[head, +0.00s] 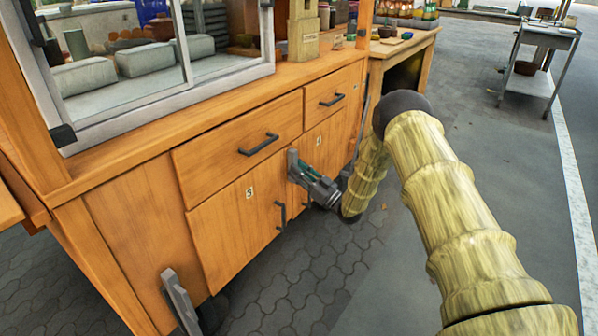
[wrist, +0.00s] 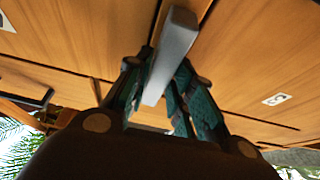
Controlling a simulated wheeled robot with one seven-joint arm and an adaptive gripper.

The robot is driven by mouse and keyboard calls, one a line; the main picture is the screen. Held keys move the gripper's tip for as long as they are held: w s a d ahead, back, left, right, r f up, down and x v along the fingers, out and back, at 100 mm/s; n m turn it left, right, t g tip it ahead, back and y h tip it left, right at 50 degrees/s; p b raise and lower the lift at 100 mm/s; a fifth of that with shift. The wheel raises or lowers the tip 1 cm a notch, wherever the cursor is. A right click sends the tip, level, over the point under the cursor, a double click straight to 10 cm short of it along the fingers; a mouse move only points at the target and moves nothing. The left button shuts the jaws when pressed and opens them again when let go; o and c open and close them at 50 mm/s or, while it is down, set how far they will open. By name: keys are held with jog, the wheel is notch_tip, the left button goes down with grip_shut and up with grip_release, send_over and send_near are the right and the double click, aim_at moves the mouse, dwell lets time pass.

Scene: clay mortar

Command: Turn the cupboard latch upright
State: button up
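The latch (wrist: 172,55) is a plain grey bar on the front of the wooden cupboard (head: 130,215). In the wrist view it runs between my fingers, leaning from upper right to lower left. In the head view the latch (head: 292,161) shows as a short grey piece, close to upright, near the seam between two doors. My gripper (head: 303,173) is at the latch, and its teal fingers also show in the wrist view (wrist: 160,85), close against both sides of the bar. They look shut on it. The fingers partly hide the latch's pivot.
Dark handles sit on the drawers (head: 240,130) above and on the numbered left door (head: 233,215). A second grey bar (head: 180,298) stands out low at the cupboard's left end. A metal cart (head: 540,60) is far right. Paved floor (head: 290,285) is open in front.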

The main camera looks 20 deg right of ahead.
jog(key=shift+o, duration=1.3)
jog(key=v, duration=1.2)
jog(key=shift+f, duration=0.1)
